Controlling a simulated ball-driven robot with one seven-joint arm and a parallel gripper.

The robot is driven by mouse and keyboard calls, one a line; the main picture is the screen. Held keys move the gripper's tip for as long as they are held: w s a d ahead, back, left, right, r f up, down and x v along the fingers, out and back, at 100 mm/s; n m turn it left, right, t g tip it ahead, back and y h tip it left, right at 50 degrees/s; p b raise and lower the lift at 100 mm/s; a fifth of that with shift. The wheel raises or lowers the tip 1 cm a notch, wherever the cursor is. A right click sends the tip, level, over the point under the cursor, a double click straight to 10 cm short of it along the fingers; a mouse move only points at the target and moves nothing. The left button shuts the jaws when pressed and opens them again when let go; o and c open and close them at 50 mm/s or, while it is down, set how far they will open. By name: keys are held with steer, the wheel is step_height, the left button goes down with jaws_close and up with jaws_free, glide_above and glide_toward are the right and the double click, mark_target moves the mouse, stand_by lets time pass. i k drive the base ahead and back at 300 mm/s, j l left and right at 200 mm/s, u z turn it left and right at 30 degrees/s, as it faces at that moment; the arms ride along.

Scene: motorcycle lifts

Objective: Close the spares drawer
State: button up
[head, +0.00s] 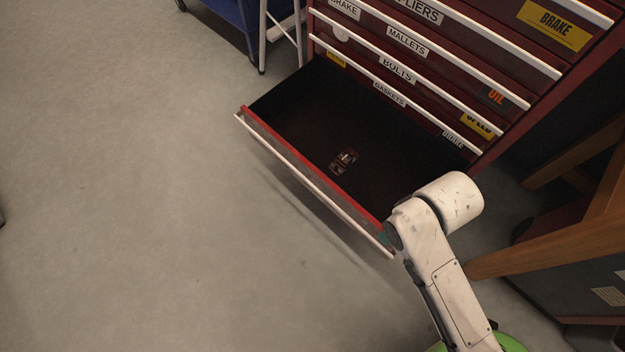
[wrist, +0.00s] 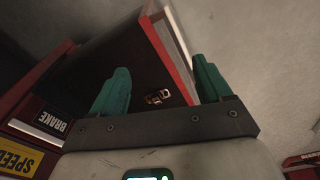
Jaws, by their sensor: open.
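The spares drawer (head: 290,110) is the lowest drawer of a dark red cabinet and stands pulled far out. Its red front panel with a white handle strip (head: 310,183) faces the lower left. A small dark and red part (head: 343,161) lies on the drawer floor; it also shows in the wrist view (wrist: 157,97). My gripper (wrist: 158,80) is open, its two green fingers apart with nothing between them. In the wrist view it hangs over the drawer, with the right finger near the front panel (wrist: 170,50). In the head view my arm hides most of the gripper, near the drawer's right end.
Closed drawers labelled MALLETS (head: 407,41), BOLTS (head: 398,70) and others stand above the open one. A wooden frame (head: 560,240) stands to the right, close to my arm. A blue cart (head: 235,20) is at the back.

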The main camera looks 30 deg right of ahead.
mark_target(302, 124)
steer(key=i+j, duration=0.35)
steer(key=i, duration=0.15)
steer(key=i+j+u, duration=0.15)
steer(key=i+j, duration=0.15)
steer(key=i, duration=0.15)
